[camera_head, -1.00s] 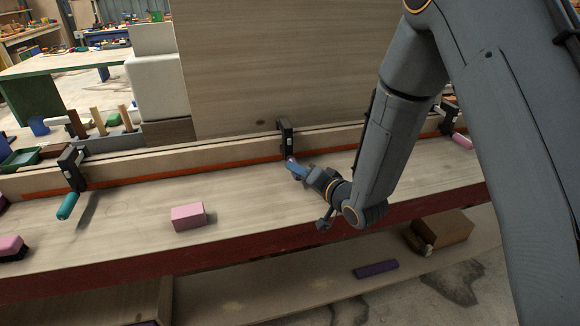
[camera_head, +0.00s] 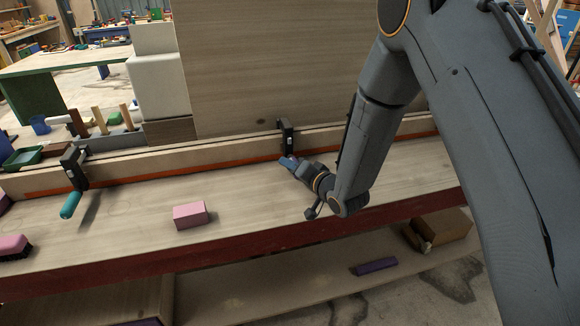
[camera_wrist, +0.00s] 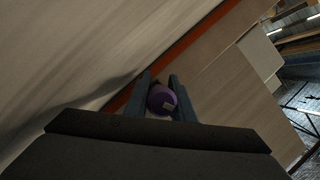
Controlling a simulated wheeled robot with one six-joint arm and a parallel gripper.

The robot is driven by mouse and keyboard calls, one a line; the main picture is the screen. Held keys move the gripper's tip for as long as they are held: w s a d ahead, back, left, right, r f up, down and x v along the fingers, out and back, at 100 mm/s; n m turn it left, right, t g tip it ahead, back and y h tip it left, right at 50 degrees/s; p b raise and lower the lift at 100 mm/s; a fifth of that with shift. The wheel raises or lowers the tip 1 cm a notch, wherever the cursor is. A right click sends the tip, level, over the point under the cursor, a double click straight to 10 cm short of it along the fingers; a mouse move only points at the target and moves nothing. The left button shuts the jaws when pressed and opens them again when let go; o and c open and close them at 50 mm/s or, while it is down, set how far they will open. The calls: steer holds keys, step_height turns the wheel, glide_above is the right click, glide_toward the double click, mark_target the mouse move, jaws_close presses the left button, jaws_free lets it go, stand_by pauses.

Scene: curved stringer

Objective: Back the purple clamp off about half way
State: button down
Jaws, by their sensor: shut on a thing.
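The purple clamp's handle (camera_wrist: 160,100) shows in the wrist view between the two fingers of my gripper (camera_wrist: 166,92), which is shut on it. In the head view my gripper (camera_head: 289,162) reaches the clamp at the middle of the stringer, just below its black frame (camera_head: 286,135). The fingers hide most of the handle there. How far its screw is turned cannot be told.
A clamp with a teal handle (camera_head: 70,204) sits at the left of the curved strip (camera_head: 130,168). A pink block (camera_head: 190,215) and a pink-topped brush (camera_head: 14,246) lie on the bench. A tall wooden panel (camera_head: 270,60) stands behind.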

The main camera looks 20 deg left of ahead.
steer(key=shift+n, duration=0.3)
steer(key=shift+n+h, duration=0.6)
steer(key=shift+n, duration=0.1)
steer(key=n+h, duration=0.2)
steer(key=n, duration=0.1)
steer(key=shift+w+d+f+t+b, duration=0.1)
steer(key=shift+d+f+t+b, duration=0.1)
steer(key=shift+t+b, duration=0.2)
steer(key=n+h, duration=0.1)
steer(key=n, duration=0.1)
steer(key=n+t+h, duration=0.1)
steer(key=n, duration=0.1)
steer(key=shift+w+d+t, duration=0.15)
steer(key=shift+d+t, duration=0.15)
steer(key=shift+h, duration=0.3)
steer(key=c, duration=1.8)
jaws_free()
